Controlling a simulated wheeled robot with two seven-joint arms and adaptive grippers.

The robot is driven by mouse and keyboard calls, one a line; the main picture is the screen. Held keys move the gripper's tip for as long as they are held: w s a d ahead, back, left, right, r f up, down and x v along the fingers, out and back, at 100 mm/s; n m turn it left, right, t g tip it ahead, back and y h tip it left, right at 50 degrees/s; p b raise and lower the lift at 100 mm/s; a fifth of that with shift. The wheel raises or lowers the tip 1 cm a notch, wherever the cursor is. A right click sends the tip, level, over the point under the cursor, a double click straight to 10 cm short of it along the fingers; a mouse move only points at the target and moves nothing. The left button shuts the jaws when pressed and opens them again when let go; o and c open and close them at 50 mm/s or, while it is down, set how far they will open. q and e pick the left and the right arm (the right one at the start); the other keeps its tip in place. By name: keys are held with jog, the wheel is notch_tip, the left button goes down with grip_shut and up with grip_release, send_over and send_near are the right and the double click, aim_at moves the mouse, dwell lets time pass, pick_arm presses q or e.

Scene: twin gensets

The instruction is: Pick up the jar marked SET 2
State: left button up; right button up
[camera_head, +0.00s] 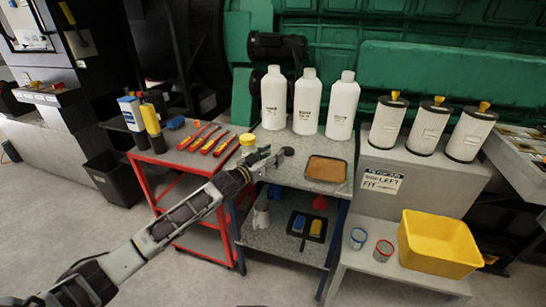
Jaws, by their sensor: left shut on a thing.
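A small jar with a yellow lid (248,139) is upright at the left edge of the grey bench; any marking on it is too small to read. My left gripper (264,155) reaches in from the lower left and is shut on this jar, partly covering its lower body. I cannot tell whether the jar touches the bench top. Two more small clear jars, one with a blue rim (358,236) and one with a red rim (383,248), stand on the low table at the right; their markings are unreadable. My right gripper is not in view.
Several white bottles (306,105) stand behind on the bench (300,172), with a brown-filled tray (326,169) at its right. A red cart (148,157) holds screwdrivers (212,140). White filters (428,127) and a yellow bin (438,240) are at the right.

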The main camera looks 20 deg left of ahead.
pick_arm(q)
jog(key=shift+r, duration=0.15)
jog(key=shift+r, duration=0.55)
notch_tip(320, 180, up, 9)
jog(key=p, duration=0.2)
jog(key=shift+f, duration=0.2)
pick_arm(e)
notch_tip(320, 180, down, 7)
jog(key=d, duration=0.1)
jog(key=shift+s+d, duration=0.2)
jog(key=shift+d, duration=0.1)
